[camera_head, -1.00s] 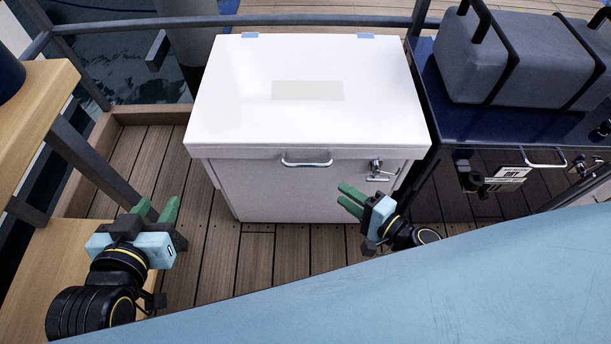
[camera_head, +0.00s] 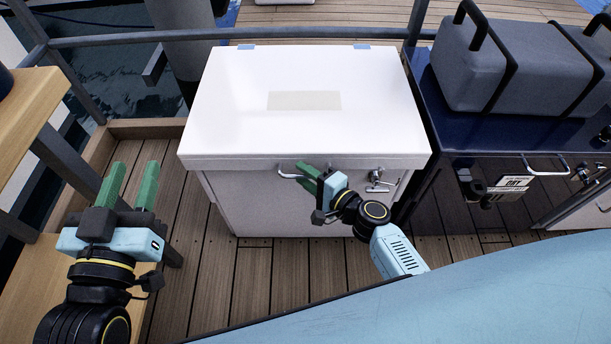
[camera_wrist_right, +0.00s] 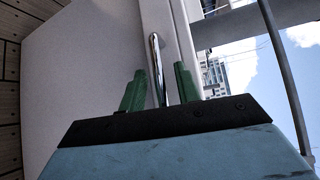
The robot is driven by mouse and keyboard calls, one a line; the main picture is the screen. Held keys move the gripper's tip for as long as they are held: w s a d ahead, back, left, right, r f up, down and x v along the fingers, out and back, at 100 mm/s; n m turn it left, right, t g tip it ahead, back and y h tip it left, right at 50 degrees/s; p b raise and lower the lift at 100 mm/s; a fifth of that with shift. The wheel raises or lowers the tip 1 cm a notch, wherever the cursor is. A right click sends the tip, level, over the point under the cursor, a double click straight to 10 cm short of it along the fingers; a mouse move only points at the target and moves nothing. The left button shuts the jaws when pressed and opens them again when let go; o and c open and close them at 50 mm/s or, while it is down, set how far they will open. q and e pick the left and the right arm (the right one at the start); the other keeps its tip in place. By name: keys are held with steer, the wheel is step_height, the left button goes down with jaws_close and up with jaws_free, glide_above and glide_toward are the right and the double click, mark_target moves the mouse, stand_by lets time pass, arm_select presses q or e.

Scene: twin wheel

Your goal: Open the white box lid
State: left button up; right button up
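The white box (camera_head: 250,200) stands on the deck with its white lid (camera_head: 300,125) shut. A curved metal handle (camera_head: 287,171) is on its front just under the lid edge, and a metal latch (camera_head: 379,180) sits to the right of it. My right gripper (camera_head: 303,174) is at the handle, its green fingers open. In the right wrist view the handle (camera_wrist_right: 157,70) runs between the two fingers (camera_wrist_right: 160,92), with a gap showing on the right side. My left gripper (camera_head: 130,180) is open and empty, left of the box above the deck.
A dark blue cabinet (camera_head: 470,190) with a grey case (camera_head: 515,65) on top stands right of the box. A wooden bench (camera_head: 30,110) is at the left. A railing (camera_head: 300,36) runs behind. Bare deck (camera_head: 270,265) lies in front of the box.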

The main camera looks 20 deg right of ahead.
steer(key=shift+w, duration=0.1)
jaws_close()
stand_by(0.4)
